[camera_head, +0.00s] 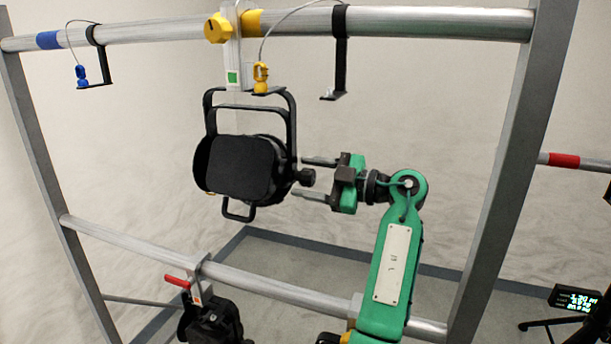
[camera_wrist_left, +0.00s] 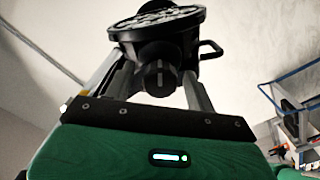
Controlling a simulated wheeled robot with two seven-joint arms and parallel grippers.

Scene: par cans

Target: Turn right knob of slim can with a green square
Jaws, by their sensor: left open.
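The slim can (camera_head: 240,168), black with a yoke, hangs from the upper rail below a pale bracket with a green square (camera_head: 232,77). Its right knob (camera_head: 306,177) is black and sticks out from the can's right side. My left gripper (camera_head: 299,176) is open at the can's right side, one finger above the knob and one below. In the left wrist view the knob (camera_wrist_left: 158,78) sits between the two open fingers (camera_wrist_left: 156,70), with gaps on both sides; no grip on it shows. The can (camera_wrist_left: 160,25) is behind it. My right gripper is not in view.
A yellow clamp knob (camera_head: 217,28) and a yellow safety clip (camera_head: 261,78) sit above the can. Another fixture (camera_head: 210,320) with a red handle is on the lower rail (camera_head: 270,280). A grey post (camera_head: 515,150) stands right of my arm.

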